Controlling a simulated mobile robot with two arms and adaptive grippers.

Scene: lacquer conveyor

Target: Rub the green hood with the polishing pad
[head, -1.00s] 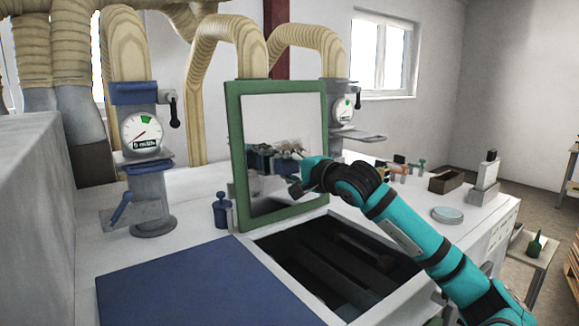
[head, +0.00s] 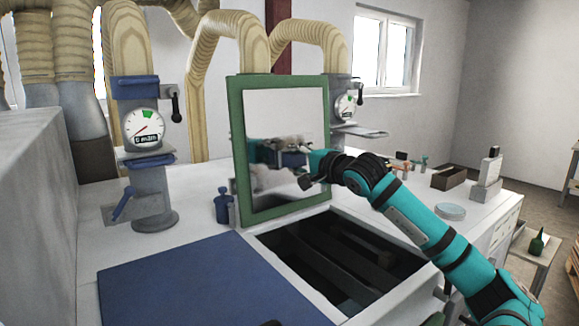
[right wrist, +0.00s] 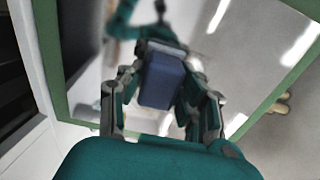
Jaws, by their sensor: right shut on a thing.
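The green hood (head: 236,160) stands raised at the back of the dark opening, with a green frame around a shiny, mirror-like inner face. My right gripper (head: 308,170) is in front of the right part of this face, and its reflection shows in it. In the right wrist view my right gripper (right wrist: 160,100) is shut on a blue block, the polishing pad (right wrist: 162,82). The pad's front end points at the hood face; I cannot tell whether it touches. In the head view the pad itself is hard to make out against the reflection. My left gripper does not show.
The dark opening (head: 340,262) lies below the hood, with a blue panel (head: 200,285) to its left.

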